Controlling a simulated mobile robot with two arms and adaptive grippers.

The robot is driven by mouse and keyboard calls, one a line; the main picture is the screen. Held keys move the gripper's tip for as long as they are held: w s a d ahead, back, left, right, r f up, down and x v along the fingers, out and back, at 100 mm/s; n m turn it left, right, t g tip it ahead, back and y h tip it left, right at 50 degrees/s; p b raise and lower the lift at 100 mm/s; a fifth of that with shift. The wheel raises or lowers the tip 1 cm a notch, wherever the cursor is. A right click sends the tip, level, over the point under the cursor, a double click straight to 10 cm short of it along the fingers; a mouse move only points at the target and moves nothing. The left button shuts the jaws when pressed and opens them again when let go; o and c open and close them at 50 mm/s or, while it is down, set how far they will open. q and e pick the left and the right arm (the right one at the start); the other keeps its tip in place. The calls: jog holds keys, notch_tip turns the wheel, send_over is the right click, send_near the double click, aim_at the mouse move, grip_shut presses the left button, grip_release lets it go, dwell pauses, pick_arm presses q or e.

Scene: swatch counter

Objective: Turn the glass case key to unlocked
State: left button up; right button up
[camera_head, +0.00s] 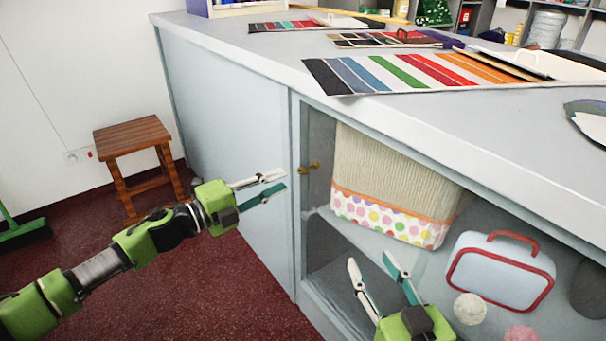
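The glass case (295,200) is the front of the grey-blue counter, with its contents showing through. A small brass key (311,168) sits at the upper left of the glass front, beside the frame; its exact turn is too small to tell. My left gripper (277,184) is open and empty, just left of the key and apart from it in the picture. My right gripper (372,268) is open and empty, lower down in front of the glass, below and right of the key.
Inside the case are a dotted fabric basket (385,215), a light blue case with red trim (500,272) and a pale ball (470,309). Colour swatches (420,72) lie on the counter top. A wooden stool (132,138) stands left. Red floor between stool and counter is clear.

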aim_at(303, 170)
pick_arm(q)
jog(key=b+x, duration=0.1)
jog(key=x, duration=0.6)
jog(key=shift+w+d, duration=0.2)
jog(key=shift+w+d+b, duration=0.25)
jog(key=shift+d+b, duration=0.05)
pick_arm(e)
notch_tip(303, 170, up, 9)
jog(key=a+t+y, duration=0.1)
jog(key=t, duration=0.3)
jog(key=shift+s+t+y, duration=0.3)
jog(key=shift+s+y, duration=0.1)
jog(key=shift+r, duration=0.1)
pick_arm(q)
grip_shut()
